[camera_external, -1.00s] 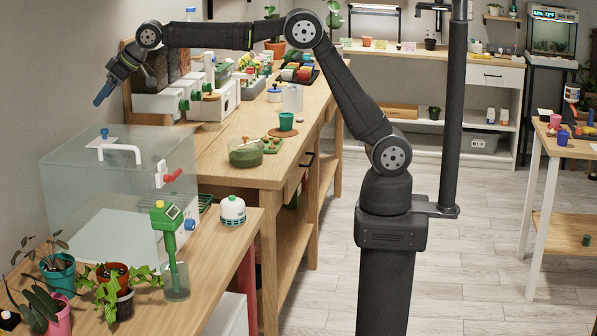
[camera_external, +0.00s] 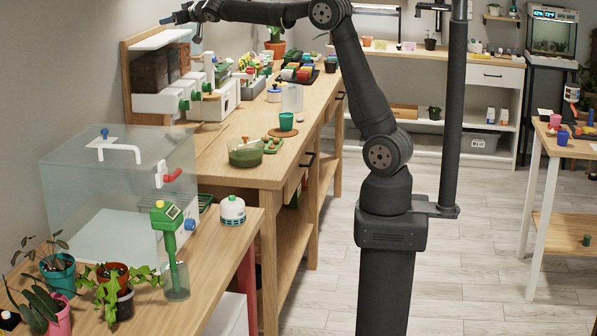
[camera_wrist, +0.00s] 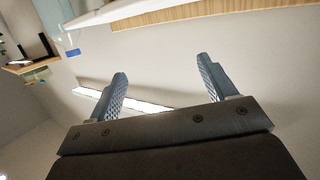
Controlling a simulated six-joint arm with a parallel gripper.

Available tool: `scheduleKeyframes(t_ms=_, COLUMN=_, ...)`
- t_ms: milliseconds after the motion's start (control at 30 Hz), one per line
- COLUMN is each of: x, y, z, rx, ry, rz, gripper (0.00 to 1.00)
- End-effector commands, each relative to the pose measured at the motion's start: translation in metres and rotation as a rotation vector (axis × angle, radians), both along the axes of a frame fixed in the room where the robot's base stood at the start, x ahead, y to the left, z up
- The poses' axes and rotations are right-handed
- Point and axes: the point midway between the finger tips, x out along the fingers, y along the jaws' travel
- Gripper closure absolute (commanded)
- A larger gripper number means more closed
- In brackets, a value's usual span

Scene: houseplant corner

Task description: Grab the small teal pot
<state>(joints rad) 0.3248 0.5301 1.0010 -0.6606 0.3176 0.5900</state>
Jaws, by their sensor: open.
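A small teal-green pot (camera_external: 286,121) stands upright on the wooden bench, on a brown round mat. A larger teal pot (camera_external: 58,275) with a leafy plant stands at the front left. My gripper (camera_external: 167,20) is high at the top left, far above and away from both pots. In the wrist view my gripper (camera_wrist: 162,70) has its two blue fingers well apart with nothing between them. It faces the wall and a shelf, and no teal pot can be made out there.
A clear box (camera_external: 118,190) with a white handle stands at the left.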

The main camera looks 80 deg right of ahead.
Motion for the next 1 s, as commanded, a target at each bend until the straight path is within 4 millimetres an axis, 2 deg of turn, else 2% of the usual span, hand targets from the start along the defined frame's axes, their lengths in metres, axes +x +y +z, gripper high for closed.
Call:
scheduleKeyframes(t_ms=33, x=-0.021, y=-0.038, z=0.007, rx=-0.028, ry=-0.033, rz=-0.032, gripper=0.23)
scheduleKeyframes(t_ms=100, x=-0.046, y=-0.077, z=0.013, rx=-0.063, ry=-0.076, rz=-0.055, gripper=0.23)
scheduleKeyframes(t_ms=200, x=-0.085, y=-0.127, z=0.021, rx=-0.112, ry=-0.123, rz=-0.072, gripper=0.23)
scheduleKeyframes(t_ms=300, x=-0.128, y=-0.168, z=0.025, rx=-0.15, ry=-0.151, rz=-0.074, gripper=0.23)
scheduleKeyframes(t_ms=400, x=-0.172, y=-0.2, z=0.023, rx=-0.176, ry=-0.162, rz=-0.061, gripper=0.23)
scheduleKeyframes(t_ms=600, x=-0.266, y=-0.242, z=0.005, rx=-0.175, ry=-0.135, rz=-0.01, gripper=0.23)
scheduleKeyframes(t_ms=700, x=-0.314, y=-0.253, z=-0.012, rx=-0.141, ry=-0.102, rz=0.02, gripper=0.23)
scheduleKeyframes(t_ms=800, x=-0.357, y=-0.256, z=-0.029, rx=-0.094, ry=-0.067, rz=0.048, gripper=0.23)
scheduleKeyframes(t_ms=1000, x=-0.424, y=-0.25, z=-0.062, rx=0.018, ry=-0.001, rz=0.084, gripper=0.23)
